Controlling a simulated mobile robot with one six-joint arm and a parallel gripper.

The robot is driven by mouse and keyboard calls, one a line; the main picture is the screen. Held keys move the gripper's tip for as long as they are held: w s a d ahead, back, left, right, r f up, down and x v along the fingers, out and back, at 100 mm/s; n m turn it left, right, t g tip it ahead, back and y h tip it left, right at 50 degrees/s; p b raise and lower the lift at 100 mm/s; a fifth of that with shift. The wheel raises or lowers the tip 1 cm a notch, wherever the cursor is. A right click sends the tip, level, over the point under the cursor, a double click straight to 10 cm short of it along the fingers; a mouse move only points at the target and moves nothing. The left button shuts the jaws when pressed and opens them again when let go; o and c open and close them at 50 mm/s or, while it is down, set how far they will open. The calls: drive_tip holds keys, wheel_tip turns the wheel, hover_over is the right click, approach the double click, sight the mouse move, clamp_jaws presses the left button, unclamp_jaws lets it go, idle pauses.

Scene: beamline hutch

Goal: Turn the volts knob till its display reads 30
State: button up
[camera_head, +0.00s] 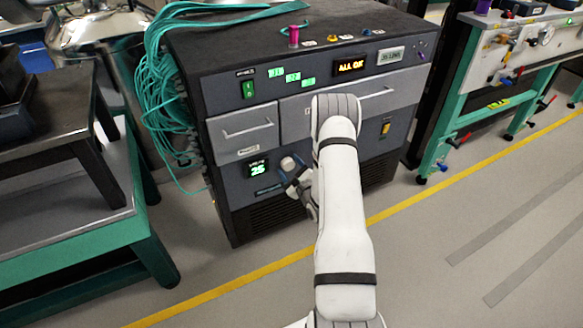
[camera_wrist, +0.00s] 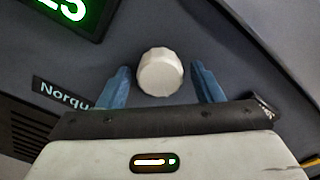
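The volts knob (camera_head: 288,163) is a pale faceted knob on the front of the dark cabinet. It shows large in the wrist view (camera_wrist: 160,72). The volts display (camera_head: 257,168), left of the knob, reads 25 in green digits. In the wrist view only part of the display (camera_wrist: 72,12) shows at the upper left. My gripper (camera_wrist: 160,84) is open, with one blue finger on each side of the knob and a visible gap to each. In the head view my gripper (camera_head: 296,184) is at the knob, partly hidden by my arm.
A dark bench (camera_head: 75,125) stands left. Floor is clear in front.

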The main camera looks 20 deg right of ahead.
drive_tip(key=s+p, duration=0.1)
drive_tip(key=s, duration=0.6)
drive_tip(key=shift+s+d, duration=0.15)
drive_tip(key=shift+s, duration=0.25)
